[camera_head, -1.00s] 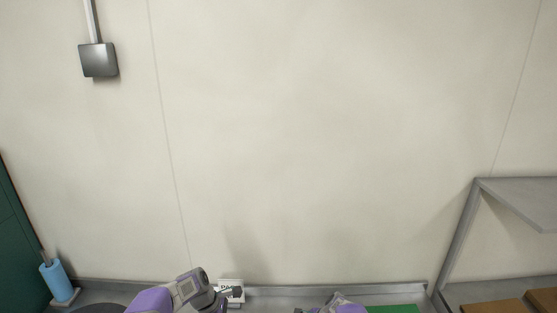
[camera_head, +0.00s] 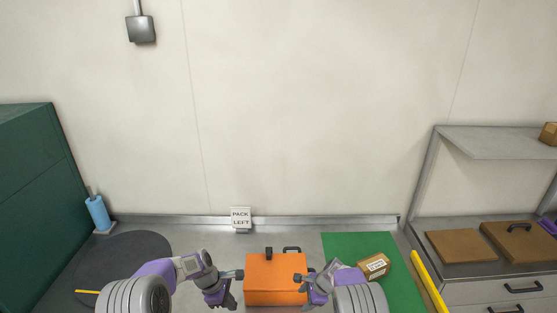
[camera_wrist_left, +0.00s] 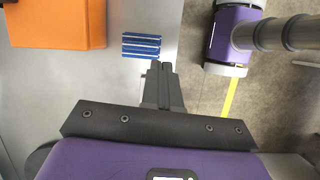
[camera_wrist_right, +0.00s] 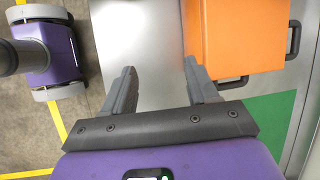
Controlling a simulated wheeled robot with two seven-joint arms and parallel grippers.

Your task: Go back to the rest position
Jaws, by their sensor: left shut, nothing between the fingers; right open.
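My left gripper (camera_head: 230,286) is left of the orange case (camera_head: 275,278) in the head view. In the left wrist view its fingers (camera_wrist_left: 160,72) are together with nothing between them, over the grey table by a blue striped item (camera_wrist_left: 141,45). My right gripper (camera_head: 306,285) is at the case's right side in the head view. In the right wrist view its fingers (camera_wrist_right: 160,78) are spread and empty, the right finger close to the case (camera_wrist_right: 235,35). I cannot tell whether it touches.
A "PACK LEFT" sign (camera_head: 241,218) stands at the table's back edge. A green mat (camera_head: 345,244) carries a labelled carton (camera_head: 374,266). A dark round mat (camera_head: 120,262) and blue roll (camera_head: 97,213) are left.

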